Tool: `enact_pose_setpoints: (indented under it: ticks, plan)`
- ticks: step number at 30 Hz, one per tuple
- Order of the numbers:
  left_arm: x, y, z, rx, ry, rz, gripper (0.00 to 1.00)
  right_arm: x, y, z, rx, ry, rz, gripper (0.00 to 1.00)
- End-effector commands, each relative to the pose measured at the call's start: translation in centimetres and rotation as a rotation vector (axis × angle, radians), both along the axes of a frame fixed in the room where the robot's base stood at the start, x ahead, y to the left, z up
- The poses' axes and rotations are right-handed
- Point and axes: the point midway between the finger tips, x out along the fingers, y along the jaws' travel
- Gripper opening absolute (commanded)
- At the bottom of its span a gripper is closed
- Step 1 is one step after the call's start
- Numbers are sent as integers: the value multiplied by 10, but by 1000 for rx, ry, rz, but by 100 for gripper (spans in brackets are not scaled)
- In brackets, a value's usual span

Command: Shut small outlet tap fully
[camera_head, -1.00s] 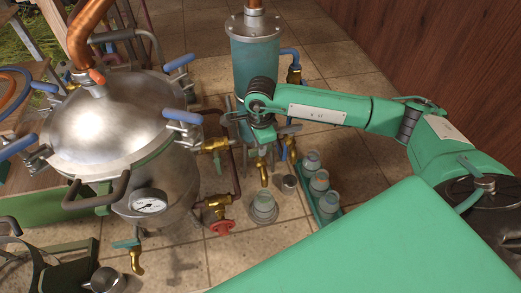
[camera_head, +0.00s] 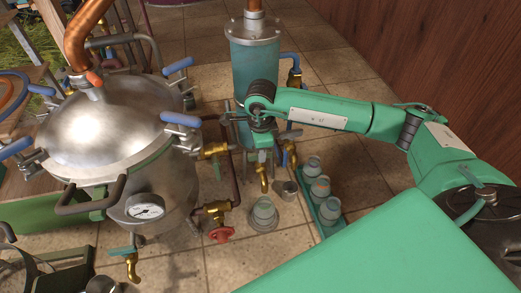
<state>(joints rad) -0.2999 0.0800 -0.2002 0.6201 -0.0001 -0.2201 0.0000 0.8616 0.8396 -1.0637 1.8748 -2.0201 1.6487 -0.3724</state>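A small brass outlet tap (camera_head: 263,178) hangs low in front of the blue-green condenser cylinder (camera_head: 254,68), its spout pointing down. A glass jar (camera_head: 264,212) stands on the floor below the spout. My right gripper (camera_head: 262,142) reaches in from the right, pointing down, at the top of this tap. The wrist and fingers hide the tap's handle, so I cannot tell whether they touch it or how the handle is turned. The finger gap is too small and covered to judge. My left gripper is out of view.
The steel still pot (camera_head: 108,125) with its gauge (camera_head: 144,207) fills the left. A brass valve (camera_head: 215,150) and a red handwheel (camera_head: 221,233) stand close to the left of my gripper. A green rack of jars (camera_head: 329,212) is at right. Bare tiles lie behind.

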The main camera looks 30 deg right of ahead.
Motion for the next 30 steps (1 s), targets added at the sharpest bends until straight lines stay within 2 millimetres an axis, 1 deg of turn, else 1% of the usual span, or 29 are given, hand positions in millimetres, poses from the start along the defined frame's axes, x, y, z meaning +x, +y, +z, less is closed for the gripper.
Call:
enact_pose_setpoints:
  ticks: [10, 14, 17, 20, 21, 27, 30]
  plan:
    - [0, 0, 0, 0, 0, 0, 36, 0, 1, 0, 1, 1, 2, 34]
    - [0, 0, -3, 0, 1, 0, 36, 1, 1, 10, 2, -2, 2, 34]
    - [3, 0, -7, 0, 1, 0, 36, 1, 0, 27, 2, -5, 4, 34]
    - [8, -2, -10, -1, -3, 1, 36, 1, 0, 49, 2, -5, 3, 34]
    - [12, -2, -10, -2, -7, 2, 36, 1, 1, 59, 1, -7, 3, 34]
    - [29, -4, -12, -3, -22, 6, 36, 1, 0, 103, 2, -4, 1, 34]
    - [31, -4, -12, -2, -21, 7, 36, 0, 0, 119, 1, -2, 2, 34]
